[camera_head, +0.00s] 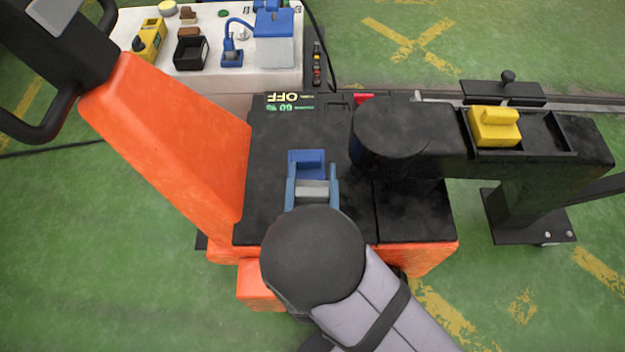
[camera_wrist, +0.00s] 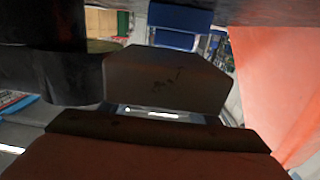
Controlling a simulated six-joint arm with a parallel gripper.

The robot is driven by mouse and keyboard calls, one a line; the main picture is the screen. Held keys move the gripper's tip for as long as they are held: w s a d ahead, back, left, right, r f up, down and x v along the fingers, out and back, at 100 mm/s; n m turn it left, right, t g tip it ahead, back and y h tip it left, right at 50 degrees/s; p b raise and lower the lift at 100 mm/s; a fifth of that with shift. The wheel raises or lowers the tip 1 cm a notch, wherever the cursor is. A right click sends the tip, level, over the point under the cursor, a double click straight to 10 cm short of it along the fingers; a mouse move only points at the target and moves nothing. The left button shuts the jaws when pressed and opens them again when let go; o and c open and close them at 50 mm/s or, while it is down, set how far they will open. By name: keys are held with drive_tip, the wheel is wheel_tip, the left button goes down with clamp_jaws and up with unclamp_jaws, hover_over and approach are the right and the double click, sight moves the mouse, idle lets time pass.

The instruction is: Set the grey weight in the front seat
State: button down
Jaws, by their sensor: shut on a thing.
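The grey weight (camera_head: 313,189) is between the fingers of my gripper (camera_head: 313,193), above the black deck of the orange machine. My gripper is shut on it, and my wrist hides its near side. In the wrist view a grey block with dark marks, seemingly the weight (camera_wrist: 165,80), fills the middle. A black tray (camera_head: 567,134) lies on the black arm at the right. A yellow block (camera_head: 494,126) sits in its left part, and the right part looks empty. I cannot tell which place is the front seat.
A round black post (camera_head: 391,130) stands between my gripper and the tray. A tall orange cover (camera_head: 175,135) rises at the left. A white bench (camera_head: 270,85) with several small items is at the back.

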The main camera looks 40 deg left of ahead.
sight(313, 181)
drive_tip(key=shift+r+p, duration=0.6)
drive_tip(key=shift+r, duration=1.7)
